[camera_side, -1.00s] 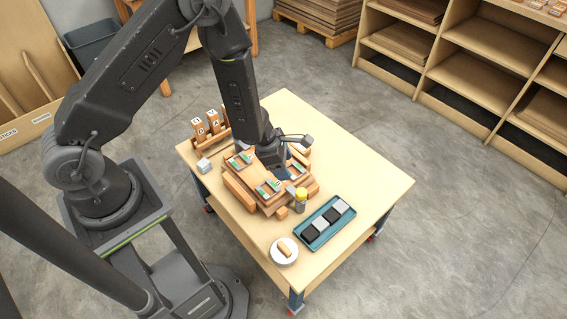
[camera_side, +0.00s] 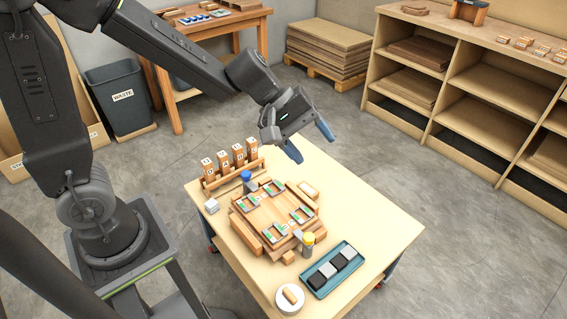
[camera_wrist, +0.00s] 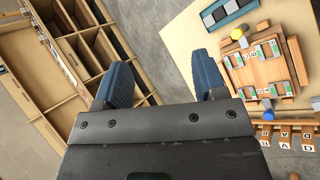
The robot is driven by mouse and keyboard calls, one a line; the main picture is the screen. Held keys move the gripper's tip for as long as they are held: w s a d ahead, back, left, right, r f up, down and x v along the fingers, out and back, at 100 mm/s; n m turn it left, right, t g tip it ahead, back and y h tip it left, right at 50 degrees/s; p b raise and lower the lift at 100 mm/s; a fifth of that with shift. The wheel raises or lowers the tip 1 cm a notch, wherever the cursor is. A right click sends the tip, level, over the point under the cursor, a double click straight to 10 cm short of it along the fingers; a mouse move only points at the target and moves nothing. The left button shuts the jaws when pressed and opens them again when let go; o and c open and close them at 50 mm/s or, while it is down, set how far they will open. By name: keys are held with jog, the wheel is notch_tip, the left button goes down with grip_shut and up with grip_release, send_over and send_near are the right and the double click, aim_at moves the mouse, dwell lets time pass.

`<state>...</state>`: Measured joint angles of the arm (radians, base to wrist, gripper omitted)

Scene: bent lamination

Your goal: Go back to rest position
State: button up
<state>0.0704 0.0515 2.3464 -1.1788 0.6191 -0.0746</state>
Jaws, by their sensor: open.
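My gripper (camera_side: 308,141) is raised above the far edge of the table (camera_side: 372,215), apart from everything on it. Its two blue fingers are spread with nothing between them. The wrist view also shows my gripper (camera_wrist: 160,75) open and empty, with floor between the fingers. On the table, the wooden lamination assembly (camera_side: 270,218) lies in the middle with several small coloured-striped frames on top. It also shows at the right of the wrist view (camera_wrist: 255,73).
A rack of lettered wooden blocks (camera_side: 225,163) stands at the table's back left. A teal tray (camera_side: 335,270) with dark and light pads and a white dish (camera_side: 289,299) sit in front. Shelving (camera_side: 480,80) stands right, a waste bin (camera_side: 119,100) left. The table's right side is clear.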

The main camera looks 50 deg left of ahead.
jog(key=s+a+r+m+y, duration=0.3)
jog(key=s+a+m, duration=0.1)
jog(key=s, duration=0.4)
jog(key=s+a+r+m+t+y, duration=0.1)
jog(key=s+a+r+m+y, duration=0.3)
jog(key=s+m, duration=0.3)
jog(key=shift+s+a, duration=0.45)
jog(key=shift+s, duration=0.55)
